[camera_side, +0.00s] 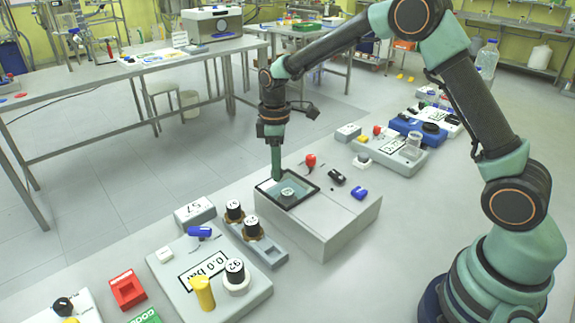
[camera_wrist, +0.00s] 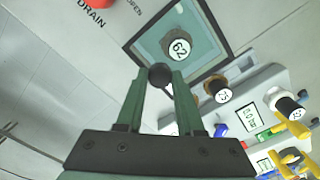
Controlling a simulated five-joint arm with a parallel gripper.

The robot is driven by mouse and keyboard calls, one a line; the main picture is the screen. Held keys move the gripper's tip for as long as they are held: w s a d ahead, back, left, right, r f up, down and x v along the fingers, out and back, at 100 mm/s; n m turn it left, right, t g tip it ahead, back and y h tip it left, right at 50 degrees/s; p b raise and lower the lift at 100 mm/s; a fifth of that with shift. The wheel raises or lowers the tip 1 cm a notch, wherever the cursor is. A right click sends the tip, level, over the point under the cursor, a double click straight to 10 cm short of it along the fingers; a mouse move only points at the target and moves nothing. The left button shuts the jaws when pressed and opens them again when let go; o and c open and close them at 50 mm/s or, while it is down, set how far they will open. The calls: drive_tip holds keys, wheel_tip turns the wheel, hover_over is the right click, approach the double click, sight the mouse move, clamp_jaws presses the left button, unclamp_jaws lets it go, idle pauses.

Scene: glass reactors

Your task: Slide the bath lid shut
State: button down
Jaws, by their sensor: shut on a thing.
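The bath is a square black-framed opening (camera_side: 272,199) in the top of a grey box, with pale blue-green inside. It also shows in the wrist view (camera_wrist: 209,26). A round vessel top marked 62 (camera_wrist: 179,46) sits within the frame; it shows in the side view too (camera_side: 288,192). My gripper (camera_wrist: 160,80) is shut on a dark ball knob (camera_wrist: 159,75) at the frame's edge. In the side view my gripper (camera_side: 277,176) points straight down at the frame's far edge, and the knob is hidden there. I cannot clearly make out the lid's pane or how far it covers the opening.
A red knob (camera_side: 310,161), a black part (camera_side: 337,178) and a blue part (camera_side: 360,193) stand on the same box to the right. Capped bottles in a rack (camera_side: 252,229) stand to the left, beside a unit with a yellow handle (camera_side: 203,292).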

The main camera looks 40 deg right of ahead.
drive_tip(key=shift+w+r, duration=0.1)
drive_tip(key=shift+w, duration=0.2)
drive_tip(key=c, duration=0.7)
unclamp_jaws()
drive_tip(key=shift+o, duration=0.9)
drive_tip(key=shift+s, duration=0.1)
wheel_tip(320, 180, up, 12)
